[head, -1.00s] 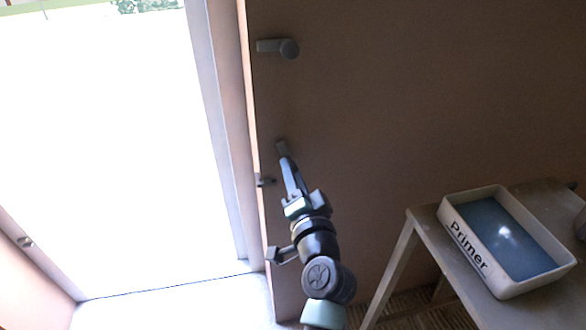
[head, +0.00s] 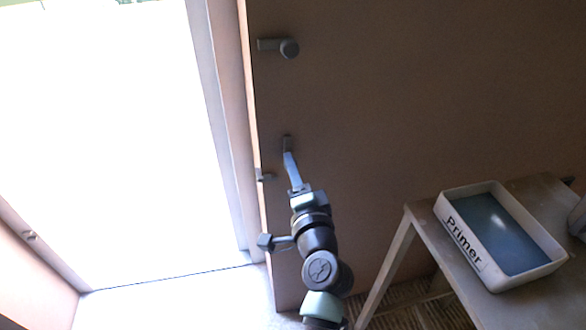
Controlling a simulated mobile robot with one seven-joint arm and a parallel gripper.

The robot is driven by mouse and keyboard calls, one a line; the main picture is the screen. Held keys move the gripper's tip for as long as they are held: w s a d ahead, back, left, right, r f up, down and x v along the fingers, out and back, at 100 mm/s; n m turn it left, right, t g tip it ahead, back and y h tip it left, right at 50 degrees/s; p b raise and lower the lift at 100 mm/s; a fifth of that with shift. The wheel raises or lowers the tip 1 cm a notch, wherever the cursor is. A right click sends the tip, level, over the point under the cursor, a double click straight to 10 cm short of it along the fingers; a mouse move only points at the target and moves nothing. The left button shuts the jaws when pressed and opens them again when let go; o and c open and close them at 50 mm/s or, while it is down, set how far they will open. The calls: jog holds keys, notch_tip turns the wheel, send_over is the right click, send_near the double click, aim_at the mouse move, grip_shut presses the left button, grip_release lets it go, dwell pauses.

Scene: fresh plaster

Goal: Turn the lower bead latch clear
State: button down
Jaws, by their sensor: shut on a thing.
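The lower bead latch (head: 287,142) is a small grey lever on the brown wall panel, right of the bright opening. It stands about upright in the picture. My gripper (head: 289,157) reaches up from below and is shut on the latch; its fingers look narrow and edge-on, and they partly hide the latch's lower end. The upper bead latch (head: 277,46) is higher on the same panel, with its lever lying level and pointing left toward the opening.
A small grey catch (head: 264,175) sits on the panel's edge, left of my gripper. A white tray marked Primer (head: 463,246), with blue liquid, stands on a wooden stand (head: 425,222) at the right. The bright opening (head: 110,150) fills the left.

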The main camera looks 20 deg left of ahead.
jog(key=c, duration=0.6)
grip_release()
jog(key=shift+s+d, duration=0.1)
jog(key=shift+s, duration=0.05)
jog(key=v, duration=1.2)
jog(key=shift+s+d, duration=0.2)
jog(key=shift+s, duration=0.05)
